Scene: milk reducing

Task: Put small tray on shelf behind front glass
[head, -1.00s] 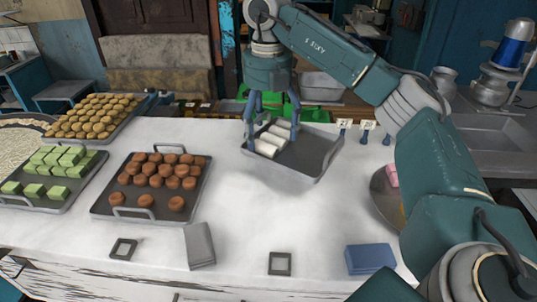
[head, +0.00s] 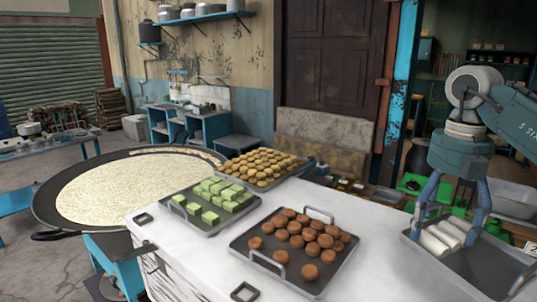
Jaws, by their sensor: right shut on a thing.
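The small grey tray (head: 502,262) is at the right edge of the head view, with several white rolls (head: 440,240) lying in its left part. My right gripper (head: 449,228) is over that left part, its blue fingers reaching down around the rolls and to the tray's edge. It is shut on the tray; the exact contact is hard to make out. The tray's right end is cut off by the picture edge. My left gripper is not in view. I cannot make out the front glass or its shelf clearly.
On the white counter (head: 205,250) stand trays of brown sweets (head: 308,286), green cubes (head: 173,207) and yellow sweets (head: 306,166). A large round pan (head: 50,205) is at the left. Green containers (head: 408,183) and a metal bin (head: 515,200) lie behind the counter.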

